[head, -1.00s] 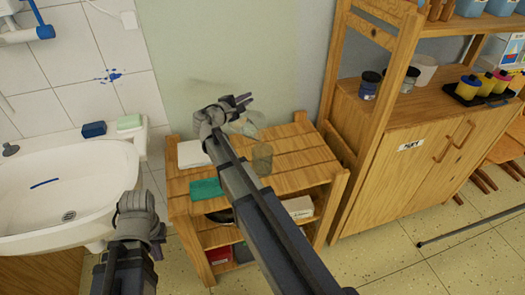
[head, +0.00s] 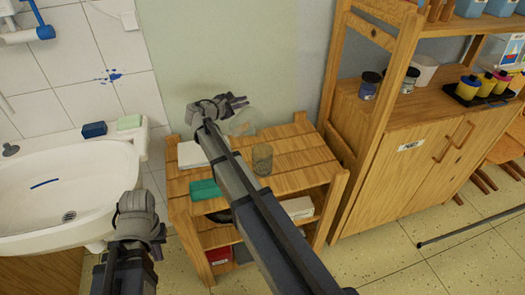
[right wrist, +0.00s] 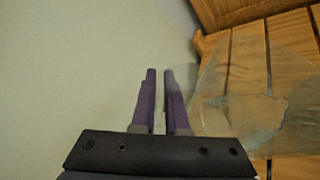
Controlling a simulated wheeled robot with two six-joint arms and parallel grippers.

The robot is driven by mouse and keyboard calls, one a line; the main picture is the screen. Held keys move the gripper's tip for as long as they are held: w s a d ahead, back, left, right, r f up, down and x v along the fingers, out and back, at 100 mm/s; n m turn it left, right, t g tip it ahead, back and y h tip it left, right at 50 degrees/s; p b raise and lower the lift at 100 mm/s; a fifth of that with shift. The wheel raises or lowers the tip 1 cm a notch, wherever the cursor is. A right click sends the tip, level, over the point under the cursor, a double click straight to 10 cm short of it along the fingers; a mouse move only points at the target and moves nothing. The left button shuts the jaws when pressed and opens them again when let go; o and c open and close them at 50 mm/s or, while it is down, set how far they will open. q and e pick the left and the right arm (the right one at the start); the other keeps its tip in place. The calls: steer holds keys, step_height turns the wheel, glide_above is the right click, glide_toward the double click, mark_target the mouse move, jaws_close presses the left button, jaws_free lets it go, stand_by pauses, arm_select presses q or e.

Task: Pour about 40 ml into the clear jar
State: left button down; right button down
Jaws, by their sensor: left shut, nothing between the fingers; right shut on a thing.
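My right gripper (head: 238,103) is shut on a clear, see-through jug (head: 243,123), held above the wooden shelf table near the wall. The jug also shows in the right wrist view (right wrist: 240,105), to the right of the gripper fingers (right wrist: 159,75). A faint grey-blue patch shows in it; its liquid level and exact tilt are hard to tell. The clear jar (head: 262,160) stands upright on the table top, below and right of the jug, apart from it. I cannot make out its contents. My left gripper (head: 137,203) is shut and empty by the sink.
The wooden table (head: 300,148) also carries a white cloth or pad (head: 191,155) and a green cloth (head: 206,189). A sink (head: 60,195) is at left. A wooden cabinet (head: 400,150) with jars and paint bottles stands at right. My right arm crosses above the table.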

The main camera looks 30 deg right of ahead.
mark_target(243, 121)
steer(key=shift+w+f+n, duration=0.15)
steer(key=shift+w+n, duration=0.1)
steer(key=shift+n, duration=0.05)
stand_by(1.7)
steer(key=w+f+n+g+b, duration=0.4)
steer(key=f+n+b, duration=0.1)
steer(key=f+b, duration=0.4)
steer(key=shift+f+n, duration=0.3)
steer(key=shift+f, duration=0.7)
steer(key=shift+s+d, duration=0.1)
